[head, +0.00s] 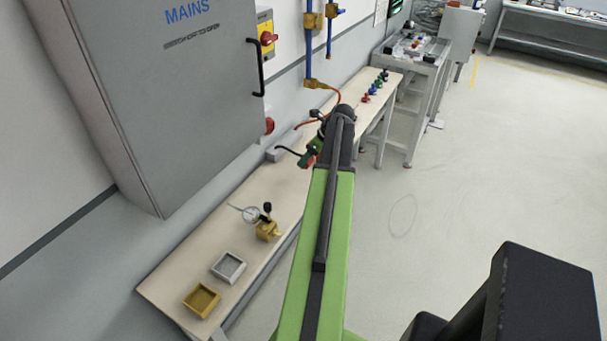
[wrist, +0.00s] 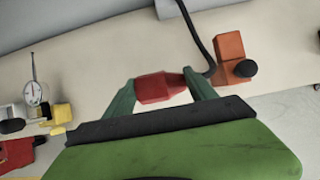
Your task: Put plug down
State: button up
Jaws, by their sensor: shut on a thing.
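The red plug (wrist: 160,87) is between the two dark green fingers of my gripper (wrist: 162,92) in the wrist view. The fingers are shut on its two sides. A black cable (wrist: 197,35) runs from the top of that view down to the plug's right end. In the head view my gripper (head: 312,157) is over the long pale bench (head: 222,183), partly hidden by my arm. I cannot tell whether the plug touches the bench top.
An orange block (wrist: 230,48) with a black knob stands just right of my gripper. The grey MAINS cabinet (head: 170,100) is at left.

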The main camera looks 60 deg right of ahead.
jog(key=a+f+b, duration=0.1)
jog(key=a, duration=0.1)
jog(key=w+a+f, duration=0.1)
jog(key=a, duration=0.1)
jog(key=a+f+b, duration=0.1)
jog(key=a+f, duration=0.1)
jog(key=shift+w+b, duration=0.35)
jog(key=shift+w, duration=0.05)
jog(key=shift+w+a, duration=0.15)
jog(key=shift+a, duration=0.05)
notch_tip(320, 180, down, 4)
jog(key=b, duration=0.4)
jog(key=shift+f, duration=0.2)
jog(key=shift+r, duration=0.2)
jog(key=shift+f, duration=0.1)
jog(key=o, duration=1.5)
jog(key=shift+c, duration=0.2)
